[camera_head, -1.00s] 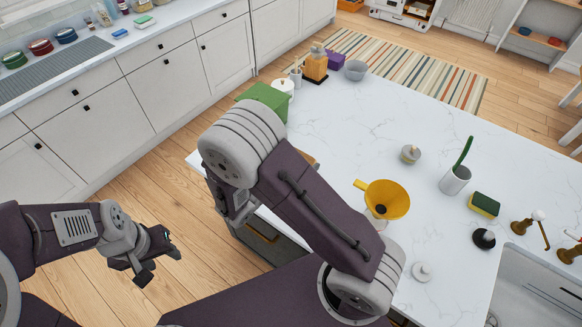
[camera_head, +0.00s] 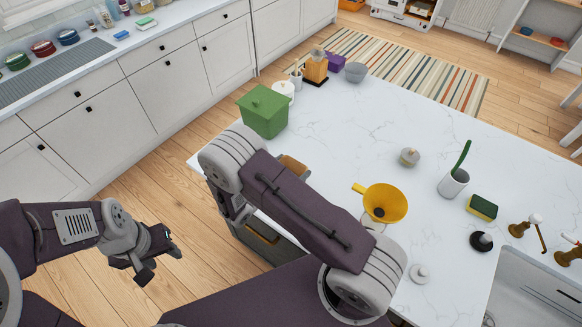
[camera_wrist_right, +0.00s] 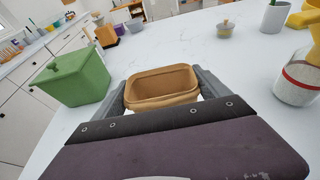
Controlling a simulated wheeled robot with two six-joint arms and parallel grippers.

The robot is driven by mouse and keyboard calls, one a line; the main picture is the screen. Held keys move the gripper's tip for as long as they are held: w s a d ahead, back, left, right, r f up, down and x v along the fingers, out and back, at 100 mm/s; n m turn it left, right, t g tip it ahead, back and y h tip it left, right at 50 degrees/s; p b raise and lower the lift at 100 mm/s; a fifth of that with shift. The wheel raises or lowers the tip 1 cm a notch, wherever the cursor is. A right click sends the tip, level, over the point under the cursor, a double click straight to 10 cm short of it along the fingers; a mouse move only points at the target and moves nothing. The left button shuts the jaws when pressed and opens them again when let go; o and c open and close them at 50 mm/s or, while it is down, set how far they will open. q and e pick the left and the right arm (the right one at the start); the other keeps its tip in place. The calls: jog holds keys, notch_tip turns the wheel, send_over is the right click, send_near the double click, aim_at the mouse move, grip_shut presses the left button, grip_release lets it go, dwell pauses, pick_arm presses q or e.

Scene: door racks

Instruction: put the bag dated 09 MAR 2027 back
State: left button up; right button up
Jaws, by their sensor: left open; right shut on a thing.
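In the head view only part of the tan thing (camera_head: 293,165) shows past my right arm, near the counter's left edge. Whether it touches the counter is hidden. My left gripper (camera_head: 161,262) is open and empty above the wooden floor, left of the counter.
A green lidded box (camera_head: 264,112) stands close by on the white counter (camera_head: 340,125). A yellow funnel (camera_head: 385,203), a grey lidded pot (camera_head: 409,157) and a white cup (camera_head: 453,184) stand farther right. The counter's middle is clear.

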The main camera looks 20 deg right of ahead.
jog(key=o, duration=1.9)
